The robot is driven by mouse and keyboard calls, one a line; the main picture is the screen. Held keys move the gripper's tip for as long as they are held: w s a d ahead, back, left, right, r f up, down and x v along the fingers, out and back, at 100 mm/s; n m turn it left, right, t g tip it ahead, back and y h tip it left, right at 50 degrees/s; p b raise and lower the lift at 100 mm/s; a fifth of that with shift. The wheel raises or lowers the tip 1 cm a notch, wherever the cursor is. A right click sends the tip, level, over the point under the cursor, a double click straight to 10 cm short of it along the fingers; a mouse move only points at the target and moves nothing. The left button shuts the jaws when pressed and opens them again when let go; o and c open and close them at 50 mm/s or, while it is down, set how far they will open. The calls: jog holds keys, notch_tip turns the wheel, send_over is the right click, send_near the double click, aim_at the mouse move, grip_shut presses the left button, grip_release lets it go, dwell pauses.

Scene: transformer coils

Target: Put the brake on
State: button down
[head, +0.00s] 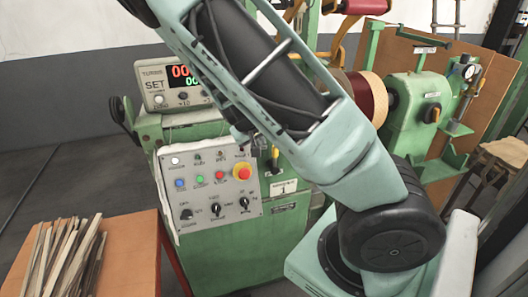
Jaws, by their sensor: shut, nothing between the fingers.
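The green winding machine (235,250) stands in the middle, partly hidden behind my arm. A small yellow-handled lever (275,160) shows on its front, just right of the control panel (210,185) and below my arm. I cannot tell whether this lever is the brake, or its exact position. Small dark metal parts beside it, at my arm's lower edge, are too unclear to name. My arm rises from the lower right to the upper left and leaves the picture at the top. I cannot make out my gripper.
The panel has a red emergency button (242,172), coloured buttons and several black knobs. A display box (176,85) with lit digits stands above it. A dark red coil (366,97) is partly behind my arm. An orange table (130,255) bears wooden strips (62,255) at lower left.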

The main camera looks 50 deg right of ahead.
aim_at(273, 156)
jog(key=p+x, duration=0.2)
jog(key=x, duration=0.8)
